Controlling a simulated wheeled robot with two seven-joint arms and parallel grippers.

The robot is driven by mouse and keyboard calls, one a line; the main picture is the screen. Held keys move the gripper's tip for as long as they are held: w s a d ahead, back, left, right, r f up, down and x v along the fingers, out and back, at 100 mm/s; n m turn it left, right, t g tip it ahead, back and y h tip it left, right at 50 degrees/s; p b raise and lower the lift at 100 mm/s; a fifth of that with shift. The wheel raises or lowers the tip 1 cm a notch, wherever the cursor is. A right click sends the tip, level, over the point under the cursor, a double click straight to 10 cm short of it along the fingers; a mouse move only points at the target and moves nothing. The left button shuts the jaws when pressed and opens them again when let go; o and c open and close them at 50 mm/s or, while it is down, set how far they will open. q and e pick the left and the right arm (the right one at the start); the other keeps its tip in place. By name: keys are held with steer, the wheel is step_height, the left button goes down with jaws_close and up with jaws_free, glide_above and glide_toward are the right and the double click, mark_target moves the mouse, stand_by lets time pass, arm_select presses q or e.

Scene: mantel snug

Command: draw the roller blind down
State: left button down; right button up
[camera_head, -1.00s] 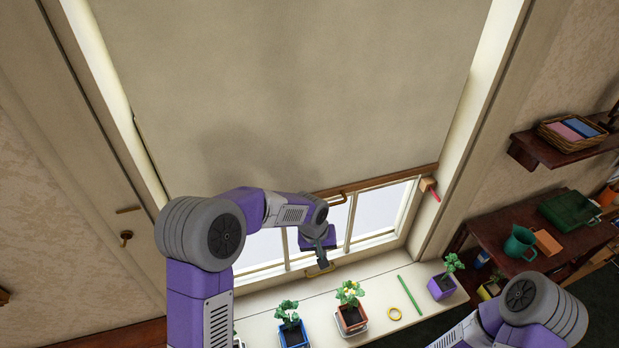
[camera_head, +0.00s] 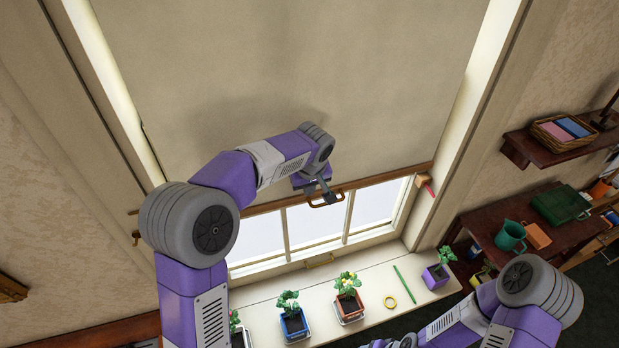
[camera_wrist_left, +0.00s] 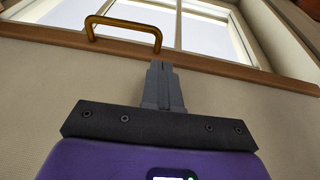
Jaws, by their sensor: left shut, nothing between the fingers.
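The roller blind (camera_head: 290,70) is a beige sheet covering most of the window, with a brown wooden bar (camera_head: 389,178) along its bottom edge. A brass pull handle (camera_head: 341,198) is fixed to the bar; it also shows in the left wrist view (camera_wrist_left: 124,24). My left gripper (camera_head: 326,193) is at the handle in the head view. In the left wrist view my left gripper (camera_wrist_left: 161,66) is shut and empty, just short of the bar and to the right of the handle, not around it.
Below the blind, the window (camera_head: 310,222) shows bare panes and a lower catch (camera_head: 320,261). The sill (camera_head: 265,318) holds several potted plants, a yellow ring (camera_head: 390,302) and a green stick (camera_head: 404,285). Shelves with a basket (camera_head: 563,131) stand at the right.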

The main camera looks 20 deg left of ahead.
mark_target(310, 202)
arm_select(q)
steer(key=shift+w+d+f, duration=0.15)
steer(key=shift+f, duration=0.95)
steer(key=shift+w+d+f, duration=0.1)
steer(key=shift+f, duration=1)
